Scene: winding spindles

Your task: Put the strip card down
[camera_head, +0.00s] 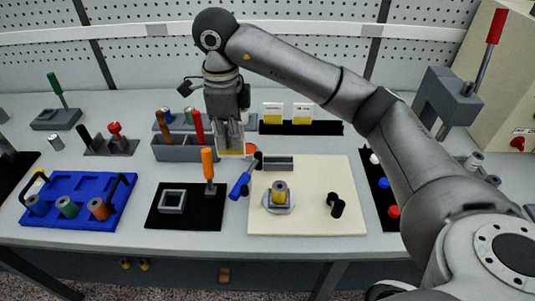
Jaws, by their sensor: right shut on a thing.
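My right gripper (230,143) points down above the back middle of the table and is shut on the strip card (231,152). The card is pale with a yellow lower edge. The fingers cover its upper part, and it hangs in front of the grey bin's right end. Two similar cards, white with yellow bottoms, stand on a black mat (328,128) at the back: a left one (272,112) and a right one (303,112). My left gripper is not in view.
Below the gripper are an orange-handled tool (208,165) and a blue-handled tool (240,185). A cream board (300,220) holds a yellow spool (279,190). A blue tray (85,185) with several spools stands left. A grey bin (175,152) holds handled tools.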

